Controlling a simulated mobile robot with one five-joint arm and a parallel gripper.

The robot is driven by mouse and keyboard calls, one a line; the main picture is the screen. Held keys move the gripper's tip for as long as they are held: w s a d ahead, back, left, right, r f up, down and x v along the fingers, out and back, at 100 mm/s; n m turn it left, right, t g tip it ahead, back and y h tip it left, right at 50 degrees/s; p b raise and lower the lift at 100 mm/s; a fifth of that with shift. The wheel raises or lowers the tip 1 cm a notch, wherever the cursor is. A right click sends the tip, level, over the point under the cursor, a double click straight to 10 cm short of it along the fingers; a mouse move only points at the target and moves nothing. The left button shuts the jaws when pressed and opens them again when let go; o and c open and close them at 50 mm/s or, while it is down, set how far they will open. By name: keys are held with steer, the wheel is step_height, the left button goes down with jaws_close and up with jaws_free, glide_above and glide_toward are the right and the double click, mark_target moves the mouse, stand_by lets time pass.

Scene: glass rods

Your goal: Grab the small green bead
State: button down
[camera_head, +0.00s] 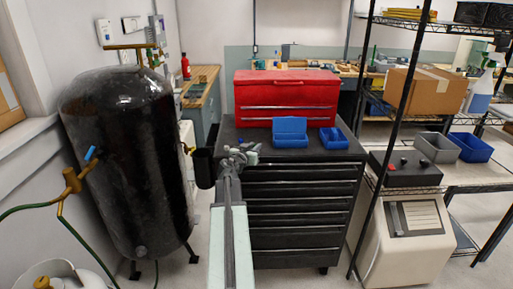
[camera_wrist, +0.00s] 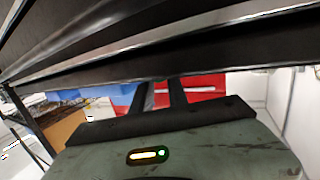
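I cannot make out a small green bead in either view. My gripper (camera_head: 236,154) is in front of the black drawer cabinet (camera_head: 300,205) in the head view, near its top edge. In the wrist view, two dark fingers of my gripper (camera_wrist: 161,92) stand apart, with red showing between them. Nothing shows between the fingers, so the gripper looks open and empty. The open blue bins (camera_head: 290,133) and (camera_head: 334,138) stand on the cabinet top; what lies inside them is too small to tell.
A red toolbox (camera_head: 285,91) stands at the back of the cabinet top. A large black tank (camera_head: 125,160) is to the left. A wire shelf with a cardboard box (camera_head: 428,91) and a black control box (camera_head: 405,171) is to the right. Floor shows between tank and cabinet.

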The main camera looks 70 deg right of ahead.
steer(key=shift+r, duration=0.1)
step_height(320, 180, up, 10)
steer(key=p, duration=1)
steer(key=shift+s, duration=0.15)
